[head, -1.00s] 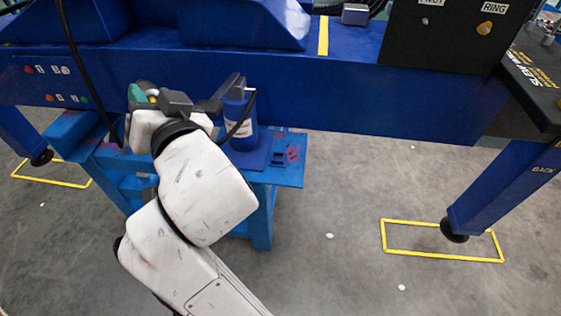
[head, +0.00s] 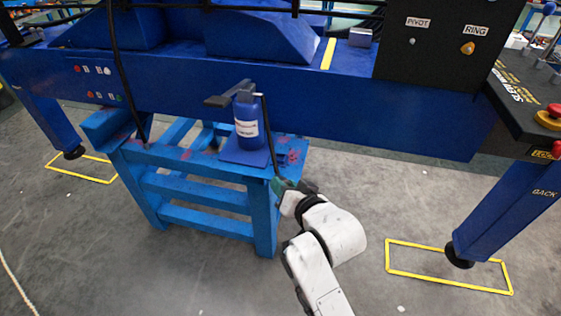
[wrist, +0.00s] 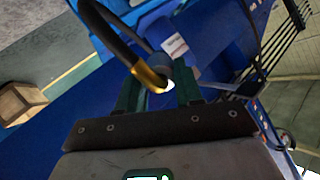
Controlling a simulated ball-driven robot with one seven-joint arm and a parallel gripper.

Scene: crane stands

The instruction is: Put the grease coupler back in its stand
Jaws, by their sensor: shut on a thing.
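My gripper (head: 284,188) is just off the right front end of the blue bench, low beside its edge. In the wrist view my gripper (wrist: 158,85) has its green fingers shut on the grease coupler (wrist: 150,75), a brass-coloured end on a black hose. The coupler lies tilted between the fingers, with a bright tip. In the head view the coupler is too small to make out. The hose (head: 268,125) runs down from the blue grease pump (head: 246,122) to my gripper. I cannot clearly make out the coupler's stand; the bench's right end is partly behind the hose.
The pump stands on a blue plate on the bench (head: 185,160). A large blue crane beam (head: 330,100) passes behind and above it. A blue outrigger leg (head: 500,215) stands at the right in a yellow floor frame (head: 450,278). Floor between is clear. The wrist view shows a wooden crate (wrist: 20,103).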

